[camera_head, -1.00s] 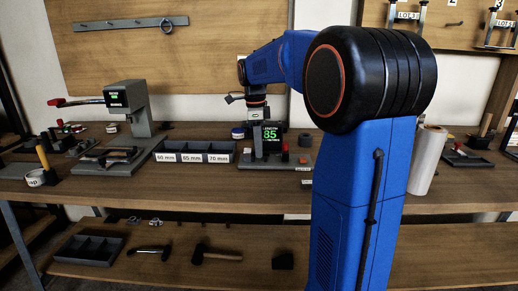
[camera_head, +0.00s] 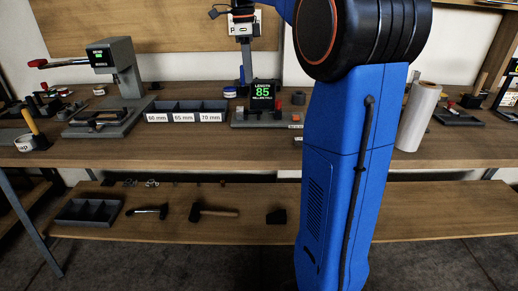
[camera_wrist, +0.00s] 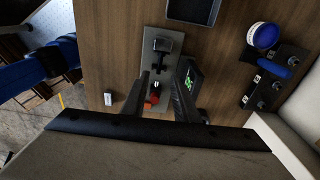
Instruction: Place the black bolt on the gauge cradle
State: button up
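The gauge (camera_head: 266,122) stands on the bench with a lit display (camera_head: 262,94) reading LENGTH 85. I cannot tell whether the T-shaped part is the black bolt on the cradle or part of the gauge.
A sorting tray (camera_head: 186,106) labelled 60, 65 and 70 mm stands left of the gauge. A grey press (camera_head: 122,75) is farther left, a white roll (camera_head: 418,118) to the right. A lower shelf holds a divided tray (camera_head: 88,212) and a hammer (camera_head: 213,212). The bench front is clear.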

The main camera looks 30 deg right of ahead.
jog(key=s+a+f+n+t, duration=0.1)
jog(key=s+a+f+n, duration=0.4)
jog(key=s, duration=0.5)
jog(key=s+a+f+n+t, duration=0.2)
jog(key=s+a+f+n, duration=0.3)
jog(key=s+f+n, duration=0.5)
jog(key=s+a+f+n+t, duration=0.2)
jog(key=s+a+f+n, duration=0.3)
jog(key=s+f+n, duration=0.2)
jog(key=s+n, duration=0.2)
jog(key=s, duration=0.1)
jog(key=shift+s+f+n+y, duration=0.2)
jog(key=shift+s+n+y, duration=0.1)
jog(key=shift+s, duration=0.05)
jog(key=shift+c, duration=0.3)
